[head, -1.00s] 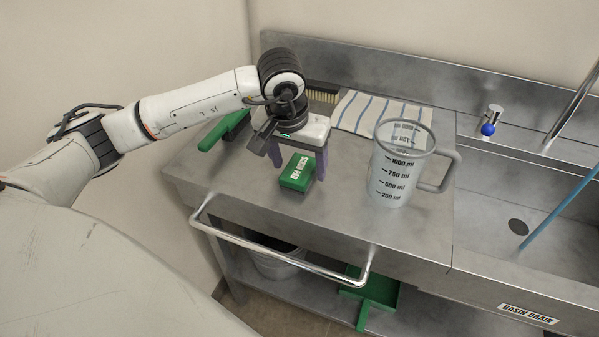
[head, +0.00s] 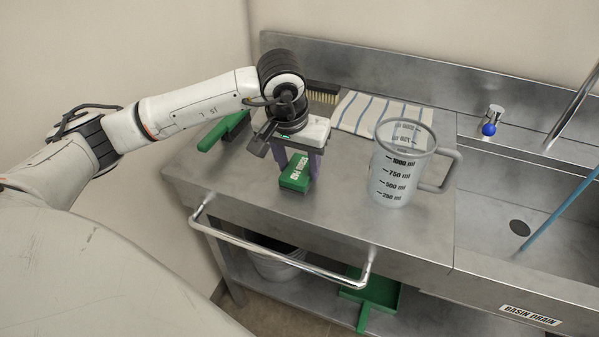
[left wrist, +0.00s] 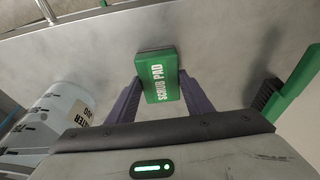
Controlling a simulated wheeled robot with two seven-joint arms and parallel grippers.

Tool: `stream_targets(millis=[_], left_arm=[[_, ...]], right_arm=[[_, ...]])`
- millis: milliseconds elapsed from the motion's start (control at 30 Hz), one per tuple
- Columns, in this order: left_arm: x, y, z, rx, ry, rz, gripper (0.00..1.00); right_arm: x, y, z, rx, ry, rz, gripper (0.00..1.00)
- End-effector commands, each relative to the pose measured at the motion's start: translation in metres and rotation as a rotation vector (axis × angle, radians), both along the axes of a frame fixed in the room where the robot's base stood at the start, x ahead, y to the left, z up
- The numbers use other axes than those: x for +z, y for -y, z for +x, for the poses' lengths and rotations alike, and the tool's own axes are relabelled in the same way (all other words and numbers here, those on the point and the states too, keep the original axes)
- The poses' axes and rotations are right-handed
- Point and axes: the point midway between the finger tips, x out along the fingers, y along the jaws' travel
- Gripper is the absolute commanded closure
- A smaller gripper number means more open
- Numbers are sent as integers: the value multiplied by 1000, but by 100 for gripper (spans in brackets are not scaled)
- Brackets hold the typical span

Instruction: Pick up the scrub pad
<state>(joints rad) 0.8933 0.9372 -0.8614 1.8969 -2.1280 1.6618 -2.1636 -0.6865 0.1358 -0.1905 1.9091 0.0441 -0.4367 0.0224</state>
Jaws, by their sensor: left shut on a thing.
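The scrub pad (head: 296,173) is a green block with white lettering and a dark underside, on the steel counter near its front left part. My left gripper (head: 298,168) is over it from behind, with its purple fingers shut on the pad's two sides. In the left wrist view the pad (left wrist: 160,80) sits between the two fingers (left wrist: 160,95), its label reading SCRUB PAD. I cannot tell whether the pad is still touching the counter. My right gripper is in neither view.
A clear measuring jug (head: 392,178) stands right of the pad. A striped cloth (head: 365,112) and a green-handled brush (head: 222,132) lie behind it. The sink basin (head: 500,205) is at the right. A rail (head: 290,262) runs along the counter's front; a green dustpan (head: 378,292) is below.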

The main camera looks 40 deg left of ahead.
Motion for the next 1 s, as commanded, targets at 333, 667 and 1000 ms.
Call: stream_targets(millis=[333, 667, 1000], left_arm=[[11, 0, 1, -1, 2, -1, 76], [79, 0, 1, 1, 5, 0, 76], [106, 0, 0, 1, 0, 0, 76]], right_arm=[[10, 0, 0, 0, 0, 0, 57], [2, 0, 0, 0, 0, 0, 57], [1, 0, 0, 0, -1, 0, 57]])
